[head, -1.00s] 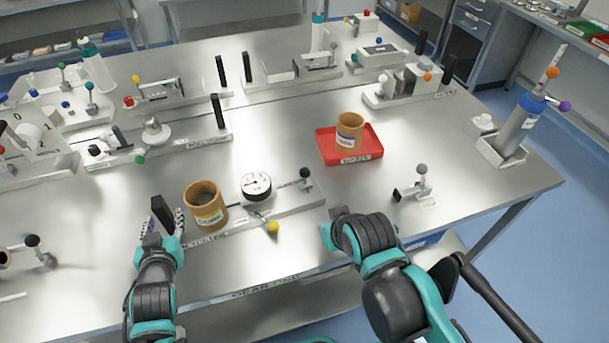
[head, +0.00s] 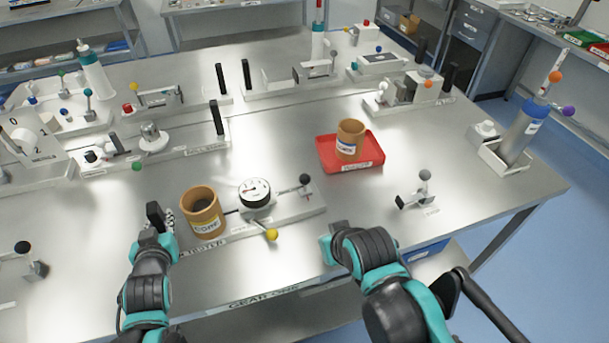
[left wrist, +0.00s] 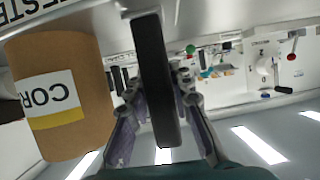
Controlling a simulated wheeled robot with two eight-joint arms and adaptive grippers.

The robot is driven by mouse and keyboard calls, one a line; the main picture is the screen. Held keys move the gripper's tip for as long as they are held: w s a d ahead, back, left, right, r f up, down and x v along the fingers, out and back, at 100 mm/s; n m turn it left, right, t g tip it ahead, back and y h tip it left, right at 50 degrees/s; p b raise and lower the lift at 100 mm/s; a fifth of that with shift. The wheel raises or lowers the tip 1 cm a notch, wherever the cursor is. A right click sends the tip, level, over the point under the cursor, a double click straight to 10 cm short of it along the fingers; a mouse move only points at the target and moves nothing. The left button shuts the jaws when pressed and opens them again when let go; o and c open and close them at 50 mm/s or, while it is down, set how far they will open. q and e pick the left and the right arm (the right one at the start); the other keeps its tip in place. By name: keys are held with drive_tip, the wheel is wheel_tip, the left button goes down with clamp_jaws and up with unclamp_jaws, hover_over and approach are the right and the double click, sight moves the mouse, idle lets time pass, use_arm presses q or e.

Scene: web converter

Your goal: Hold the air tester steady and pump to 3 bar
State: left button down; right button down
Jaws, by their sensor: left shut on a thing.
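The air tester (head: 283,213) is a long, low pale base at the table's front edge. It carries a round white gauge (head: 254,192), a lever with a black knob (head: 304,179), and a yellow ball knob (head: 271,234). A brown core (head: 203,213) stands upright at its left part. My left gripper (head: 161,222) is at the tester's left end, shut on an upright black handle (head: 154,213). The handle (left wrist: 155,80) shows between the fingers in the left wrist view, with the core (left wrist: 65,95) beside it. The gauge needle is too small to read. My right arm reaches the front edge; its fingers are hidden.
A red tray (head: 335,165) holding another brown core (head: 350,138) lies behind and right of the tester. A small stand with a grey knob (head: 424,176) is at the right. More fixtures stand at the back and left. The table is bare between tester and tray.

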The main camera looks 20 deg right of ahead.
drive_tip(key=shift+s+f+b, duration=0.1)
drive_tip(key=shift+f+b, duration=0.15)
drive_tip(key=shift+b, duration=0.1)
idle(2.0)
